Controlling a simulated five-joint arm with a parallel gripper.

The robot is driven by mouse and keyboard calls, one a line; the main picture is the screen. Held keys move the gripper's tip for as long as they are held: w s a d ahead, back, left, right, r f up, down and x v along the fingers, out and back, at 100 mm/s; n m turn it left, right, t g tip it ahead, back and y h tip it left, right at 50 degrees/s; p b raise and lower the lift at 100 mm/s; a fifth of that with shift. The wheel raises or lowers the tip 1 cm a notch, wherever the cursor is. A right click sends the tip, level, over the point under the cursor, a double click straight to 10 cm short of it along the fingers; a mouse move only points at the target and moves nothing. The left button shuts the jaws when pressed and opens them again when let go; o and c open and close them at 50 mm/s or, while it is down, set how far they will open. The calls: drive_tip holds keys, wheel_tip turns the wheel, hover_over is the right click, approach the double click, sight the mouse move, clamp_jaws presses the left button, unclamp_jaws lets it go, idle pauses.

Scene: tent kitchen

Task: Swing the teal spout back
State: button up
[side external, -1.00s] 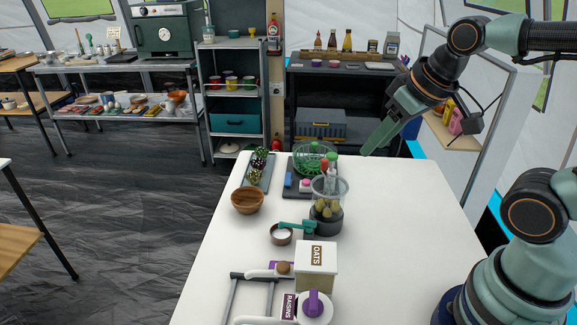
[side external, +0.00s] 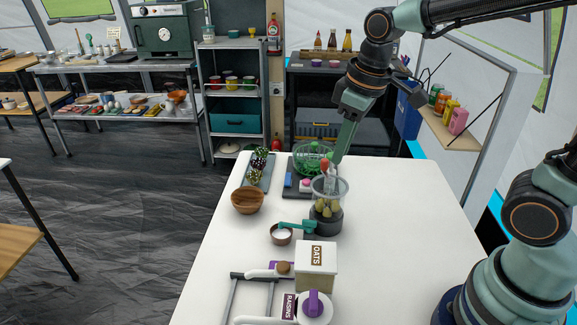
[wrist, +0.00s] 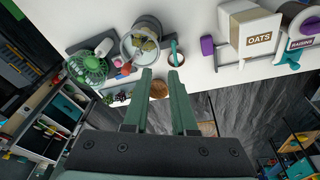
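A teal bar with a wider right end, seemingly the spout (side external: 297,224), lies across a small brown bowl (side external: 281,238) of white stuff. It reaches toward the dark base of a clear jar (side external: 329,190). In the wrist view the teal bar (wrist: 173,48) stands above the bowl's edge. Another teal piece (wrist: 287,59) shows near the raisins container; I cannot tell which the task means. My gripper (side external: 337,160) points down beyond the jar, at the table's far end, apart from the bar. In the wrist view my gripper (wrist: 161,75) has its two fingers apart, with nothing between them.
An oats box (side external: 316,260) and a raisins container (side external: 314,307) stand at the near end. The white table's right side is clear.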

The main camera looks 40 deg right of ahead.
sight(309, 220)
drive_tip(key=w+a+f+n+g, duration=0.1)
drive_tip(key=f, duration=0.4)
drive_tip(key=w+a+f+n, duration=0.1)
drive_tip(key=f, duration=0.5)
drive_tip(key=w+a+f+n+g, duration=0.1)
drive_tip(key=a+f, duration=0.1)
drive_tip(key=f, duration=0.4)
drive_tip(key=shift+w+g, duration=0.3)
clamp_jaws()
idle(0.9)
